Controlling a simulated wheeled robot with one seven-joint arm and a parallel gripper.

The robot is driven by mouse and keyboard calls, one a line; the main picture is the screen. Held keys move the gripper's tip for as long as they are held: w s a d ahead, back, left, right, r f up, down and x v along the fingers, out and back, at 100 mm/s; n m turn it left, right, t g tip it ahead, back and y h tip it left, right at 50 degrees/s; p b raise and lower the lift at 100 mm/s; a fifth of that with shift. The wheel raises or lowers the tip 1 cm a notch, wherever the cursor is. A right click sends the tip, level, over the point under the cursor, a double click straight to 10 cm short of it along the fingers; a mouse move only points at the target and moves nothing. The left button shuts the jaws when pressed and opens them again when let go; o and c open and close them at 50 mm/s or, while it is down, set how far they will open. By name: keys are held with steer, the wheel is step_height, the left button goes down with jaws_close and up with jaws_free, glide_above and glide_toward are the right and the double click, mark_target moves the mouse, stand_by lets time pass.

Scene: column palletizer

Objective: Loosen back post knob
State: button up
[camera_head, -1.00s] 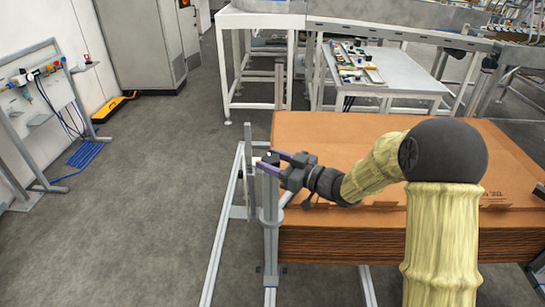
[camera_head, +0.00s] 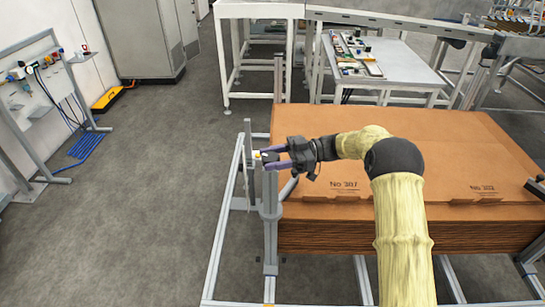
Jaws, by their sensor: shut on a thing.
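A grey metal post (camera_head: 270,218) stands upright at the near left corner of a brown cardboard stack (camera_head: 400,150). A small dark knob (camera_head: 268,157) sits at the top of this post. My gripper (camera_head: 264,160) reaches in from the right, and its purple-grey fingers are shut on the knob, largely hiding it. A shorter post (camera_head: 248,160) stands just left of the fingertips. Another thin post (camera_head: 279,80) rises at the far left corner of the stack, away from my gripper.
Silver frame rails (camera_head: 225,235) run on the floor beside and below the stack. A white table (camera_head: 390,70) with small parts stands behind it. A rack with cables (camera_head: 45,100) is at the left wall. The grey floor between is clear.

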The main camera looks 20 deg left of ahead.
steer(key=shift+a+n+g+h, duration=0.1)
steer(key=shift+n+g+h, duration=1.05)
steer(key=shift+g, duration=0.35)
steer(key=shift+w+r+n+g+h, duration=0.1)
steer(key=shift+r+n+g+h, duration=0.05)
steer(key=shift+n+g+h, duration=0.35)
steer(key=o, duration=0.9)
steer(key=shift+o, duration=0.2)
